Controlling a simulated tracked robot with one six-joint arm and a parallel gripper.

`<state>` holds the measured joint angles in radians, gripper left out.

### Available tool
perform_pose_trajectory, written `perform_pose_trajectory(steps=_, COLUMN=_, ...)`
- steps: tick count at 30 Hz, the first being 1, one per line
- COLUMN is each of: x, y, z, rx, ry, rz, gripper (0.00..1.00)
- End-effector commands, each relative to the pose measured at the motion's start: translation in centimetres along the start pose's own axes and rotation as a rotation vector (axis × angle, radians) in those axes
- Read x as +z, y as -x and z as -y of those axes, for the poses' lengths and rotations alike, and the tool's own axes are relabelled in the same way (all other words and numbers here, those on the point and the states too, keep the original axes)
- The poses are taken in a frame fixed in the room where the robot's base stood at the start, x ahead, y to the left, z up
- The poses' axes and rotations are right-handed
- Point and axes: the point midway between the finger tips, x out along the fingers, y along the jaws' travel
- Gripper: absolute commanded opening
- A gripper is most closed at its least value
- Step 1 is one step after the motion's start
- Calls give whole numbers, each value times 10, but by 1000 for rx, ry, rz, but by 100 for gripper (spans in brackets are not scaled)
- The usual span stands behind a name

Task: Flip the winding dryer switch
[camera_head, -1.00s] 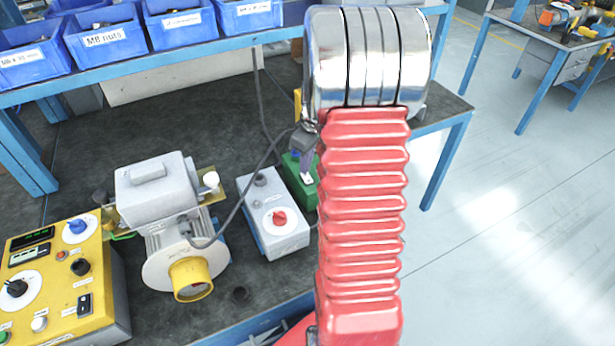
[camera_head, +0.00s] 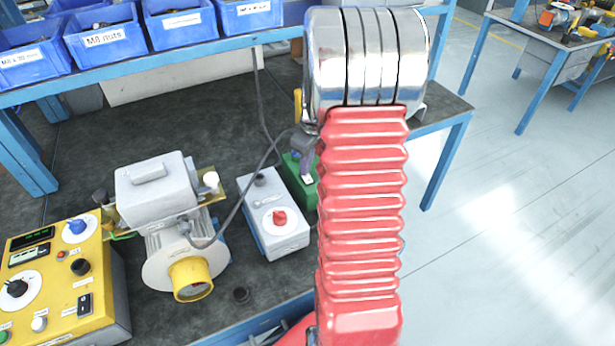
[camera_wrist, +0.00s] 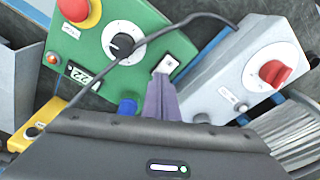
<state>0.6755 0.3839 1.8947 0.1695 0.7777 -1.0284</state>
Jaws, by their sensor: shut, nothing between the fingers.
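My gripper (camera_wrist: 160,98) is shut and empty. In the wrist view its fingertips are just below a white rocker switch (camera_wrist: 166,67) on a green box (camera_wrist: 128,22). I cannot tell whether they touch it. The green box also has a black knob (camera_wrist: 122,45), a red mushroom button (camera_wrist: 75,8) and a blue knob (camera_wrist: 127,106). In the head view the green box (camera_head: 300,190) is partly hidden behind my arm, with the gripper (camera_head: 305,160) over it. No label readable here names the winding dryer.
A grey box (camera_head: 258,217) with a red rotary knob (camera_head: 279,217) stands left of the green box. A yellow control panel (camera_head: 55,285) stands at left. Blue bins (camera_head: 105,42) line the shelf behind.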

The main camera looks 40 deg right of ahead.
Motion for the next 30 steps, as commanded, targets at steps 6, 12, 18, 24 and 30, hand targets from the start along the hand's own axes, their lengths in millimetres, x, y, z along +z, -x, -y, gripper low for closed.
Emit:
perform_pose_trajectory(steps=6, x=0, y=-2, z=0, rx=-1, ry=0, rz=0, gripper=0)
perform_pose_trajectory(steps=12, x=1, y=-5, z=0, rx=-1, ry=0, rz=1, gripper=0)
perform_pose_trajectory(steps=18, x=0, y=-2, z=0, rx=0, ry=1, rz=0, gripper=0)
perform_pose_trajectory(steps=24, x=-2, y=9, z=0, rx=0, ry=1, rz=0, gripper=0)
perform_pose_trajectory(steps=30, x=-3, y=20, z=0, rx=1, ry=2, rz=0, gripper=0)
